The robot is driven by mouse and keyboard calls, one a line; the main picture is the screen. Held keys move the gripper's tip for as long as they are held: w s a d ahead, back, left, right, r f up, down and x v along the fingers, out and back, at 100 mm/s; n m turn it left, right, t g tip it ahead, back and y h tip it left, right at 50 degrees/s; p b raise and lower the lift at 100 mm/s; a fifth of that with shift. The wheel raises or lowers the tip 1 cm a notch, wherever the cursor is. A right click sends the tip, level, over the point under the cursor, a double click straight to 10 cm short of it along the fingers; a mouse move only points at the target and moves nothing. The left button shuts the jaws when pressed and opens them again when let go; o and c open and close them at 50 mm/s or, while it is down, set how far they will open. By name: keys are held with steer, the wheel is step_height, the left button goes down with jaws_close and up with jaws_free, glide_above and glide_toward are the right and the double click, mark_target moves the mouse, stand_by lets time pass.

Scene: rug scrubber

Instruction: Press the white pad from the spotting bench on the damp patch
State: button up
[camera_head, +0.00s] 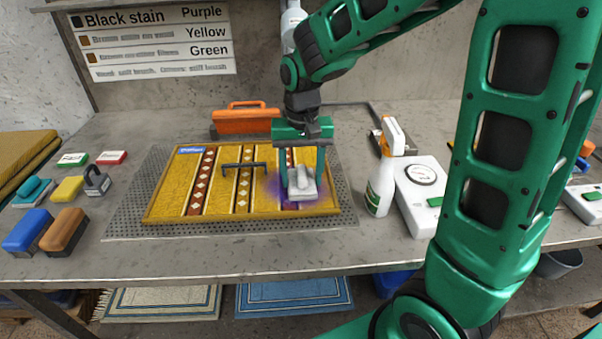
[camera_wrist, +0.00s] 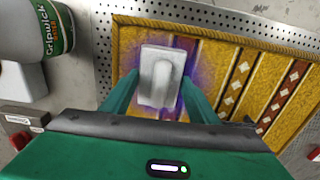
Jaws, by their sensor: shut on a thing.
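The white pad (camera_head: 302,191) is between the fingers of my gripper (camera_head: 303,177), over the right part of the yellow rug sample (camera_head: 222,205). In the wrist view the pad (camera_wrist: 160,72) also sits between the green fingers of my gripper (camera_wrist: 158,98). The damp patch (camera_head: 271,192) shows as a purple stain around the pad, and it also shows in the wrist view (camera_wrist: 192,76). The pad hides the middle of the patch. I cannot tell whether the pad touches the rug or hangs just above it.
A spray bottle (camera_head: 381,172) and a white device with a dial (camera_head: 421,192) stand right of the rug. A black handle (camera_head: 244,165) stands over the rug. An orange case (camera_head: 246,119) is behind. Brushes (camera_head: 64,232) and small blocks lie at left. A stain chart (camera_head: 150,42) hangs on the wall.

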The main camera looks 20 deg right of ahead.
mark_target(302, 172)
steer(key=shift+f, duration=0.55)
stand_by(1.7)
steer(key=shift+r, duration=3.6)
